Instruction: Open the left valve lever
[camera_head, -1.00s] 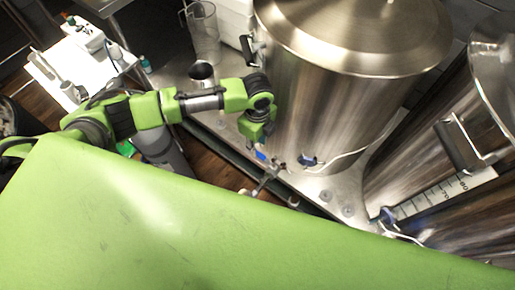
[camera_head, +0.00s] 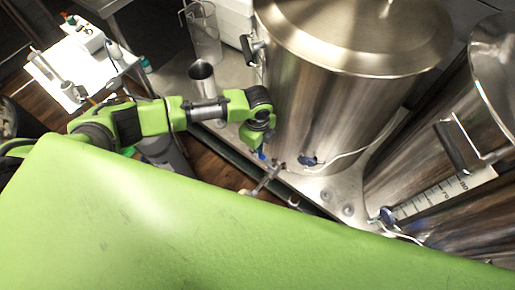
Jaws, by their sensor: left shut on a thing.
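The left valve lever (camera_head: 262,155) is a small blue handle at the front of the large steel kettle (camera_head: 330,100). Its metal valve body (camera_head: 266,180) shows just below it, near the shelf edge. My left gripper (camera_head: 261,148) points down at the lever and is shut on it; the fingertips are small and partly hidden by the green wrist. My right gripper is not in view.
A second steel vessel (camera_head: 440,190) with a level scale stands at the right. A metal cup (camera_head: 203,80) and a clear jug (camera_head: 204,35) stand on the steel shelf left of the kettle. A white bench (camera_head: 70,65) is at the upper left.

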